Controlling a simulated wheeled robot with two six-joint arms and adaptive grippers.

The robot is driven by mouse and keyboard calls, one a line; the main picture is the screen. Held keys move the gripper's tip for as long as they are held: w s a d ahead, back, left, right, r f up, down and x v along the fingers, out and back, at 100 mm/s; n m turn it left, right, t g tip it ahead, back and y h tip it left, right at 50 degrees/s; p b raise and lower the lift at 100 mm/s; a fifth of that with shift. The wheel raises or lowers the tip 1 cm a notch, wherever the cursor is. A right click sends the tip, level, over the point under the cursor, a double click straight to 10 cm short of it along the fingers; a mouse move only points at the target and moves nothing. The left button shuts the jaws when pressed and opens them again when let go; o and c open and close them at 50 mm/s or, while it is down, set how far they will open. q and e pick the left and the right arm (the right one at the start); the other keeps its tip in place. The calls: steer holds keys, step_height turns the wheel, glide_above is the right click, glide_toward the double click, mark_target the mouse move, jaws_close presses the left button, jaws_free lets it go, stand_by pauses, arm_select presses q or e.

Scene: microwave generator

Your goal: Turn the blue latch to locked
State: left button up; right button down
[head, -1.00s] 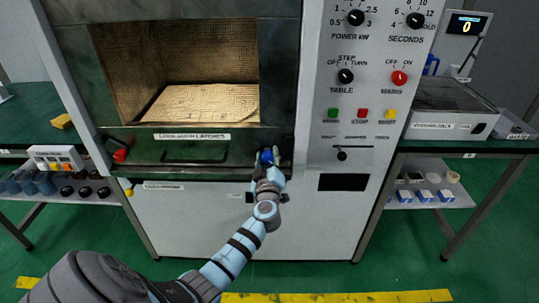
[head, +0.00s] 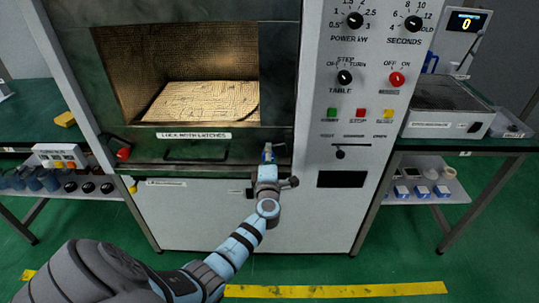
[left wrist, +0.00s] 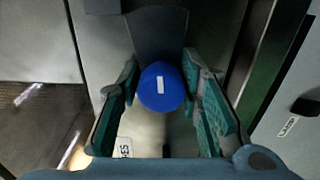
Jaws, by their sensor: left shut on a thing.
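The blue latch (head: 268,152) is at the lower right of the microwave's front opening, mostly covered by my gripper in the head view. In the left wrist view its round blue cap (left wrist: 161,88) shows with a short white mark, slightly tilted. My left gripper (head: 268,158) reaches it from below; in the left wrist view the two teal-padded fingers (left wrist: 162,92) are on either side of the cap, shut on it. A red latch (head: 123,153) is at the opening's lower left. A label about latches (head: 194,135) lies between them. My right gripper is not in view.
The control panel (head: 365,110) with knobs and coloured buttons is to the right of the latch. A dark handle (head: 196,155) runs below the opening. Side benches with a grey box (head: 447,107) and bottles (head: 90,187) flank the machine.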

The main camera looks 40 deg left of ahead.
arm_select(q)
steer(key=n, duration=0.4)
steer(key=shift+n, duration=0.4)
stand_by(0.4)
steer(key=o, duration=1.1)
steer(key=shift+s+d, duration=0.1)
steer(key=shift+d, duration=0.05)
steer(key=v, duration=1.1)
steer(key=shift+s+d, duration=0.2)
steer(key=shift+d, duration=0.05)
